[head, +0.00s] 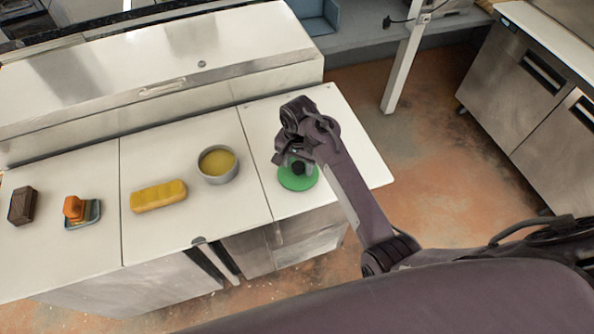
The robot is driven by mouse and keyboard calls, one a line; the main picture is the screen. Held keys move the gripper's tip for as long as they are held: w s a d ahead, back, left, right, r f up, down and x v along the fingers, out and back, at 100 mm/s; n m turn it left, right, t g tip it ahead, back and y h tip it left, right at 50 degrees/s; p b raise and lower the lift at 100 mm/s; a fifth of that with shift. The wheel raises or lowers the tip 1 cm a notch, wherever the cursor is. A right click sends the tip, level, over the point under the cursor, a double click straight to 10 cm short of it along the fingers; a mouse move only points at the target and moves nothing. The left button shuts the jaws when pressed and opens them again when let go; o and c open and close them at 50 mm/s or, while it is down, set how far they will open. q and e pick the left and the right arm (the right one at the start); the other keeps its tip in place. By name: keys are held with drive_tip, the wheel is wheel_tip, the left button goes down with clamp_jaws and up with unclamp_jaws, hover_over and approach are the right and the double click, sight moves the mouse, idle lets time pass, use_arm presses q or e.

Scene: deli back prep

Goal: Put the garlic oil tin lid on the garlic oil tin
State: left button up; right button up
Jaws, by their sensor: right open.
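The garlic oil tin (231,177) is a round grey metal tin, open at the top with yellow contents showing, standing on the white counter. The garlic oil tin lid (298,184) is a green disc with a dark knob, lying on the counter to the right of the tin. My right gripper (297,168) is open and right at the lid's knob, pointing down over it. The gripper hides the far part of the lid, and I cannot tell whether the fingers touch the knob. My left gripper is not in view.
A yellow block (158,196) lies left of the tin. Farther left are an orange item on a small blue-grey dish (92,215) and a dark brown block (22,205). A raised steel housing (170,75) runs behind the counter. The counter between tin and lid is clear.

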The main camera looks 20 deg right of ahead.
sight(298, 165)
clamp_jaws()
drive_tip(key=shift+r, duration=0.4)
idle(0.6)
drive_tip(key=shift+r, duration=1.7)
